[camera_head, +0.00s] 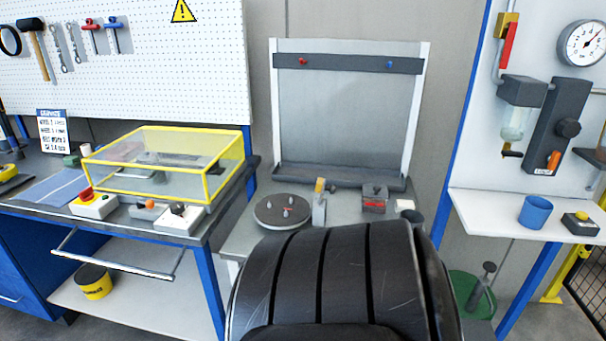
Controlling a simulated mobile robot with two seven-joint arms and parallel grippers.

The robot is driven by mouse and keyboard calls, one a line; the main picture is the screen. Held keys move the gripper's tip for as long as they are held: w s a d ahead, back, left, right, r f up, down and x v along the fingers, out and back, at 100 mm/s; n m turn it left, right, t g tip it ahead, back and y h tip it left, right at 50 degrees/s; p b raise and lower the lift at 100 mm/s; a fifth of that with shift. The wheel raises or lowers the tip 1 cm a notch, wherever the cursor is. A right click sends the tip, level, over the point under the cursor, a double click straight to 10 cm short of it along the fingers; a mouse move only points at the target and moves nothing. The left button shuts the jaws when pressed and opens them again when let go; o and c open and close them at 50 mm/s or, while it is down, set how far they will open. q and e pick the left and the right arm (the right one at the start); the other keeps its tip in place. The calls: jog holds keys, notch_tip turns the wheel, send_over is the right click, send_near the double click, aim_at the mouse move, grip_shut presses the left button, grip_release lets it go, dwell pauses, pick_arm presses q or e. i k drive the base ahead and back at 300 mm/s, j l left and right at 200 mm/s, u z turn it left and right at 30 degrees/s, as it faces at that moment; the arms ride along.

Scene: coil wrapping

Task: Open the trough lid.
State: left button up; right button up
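No part is clearly marked as the trough lid. A clear box with a yellow frame (214,180) stands on the left bench; its top panel (175,141) looks closed, and a dark device is inside. At the back centre, a grey panel (335,110) stands upright between white posts above a dark ledge (340,177). I cannot tell whether either of these is the trough. Neither of my grippers is in view.
A large black ribbed body (340,275) fills the bottom centre and hides the floor there. A red-button box (92,205) and a switch box (178,220) sit before the yellow frame. A metal bar handle (120,265) juts from the left bench. A blue cup (535,212) stands right.

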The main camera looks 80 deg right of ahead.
aim_at(376, 192)
jog(key=k+j+z, duration=0.1)
jog(key=z, duration=0.3)
jog(key=k+j+z, duration=0.1)
jog(key=z, duration=0.3)
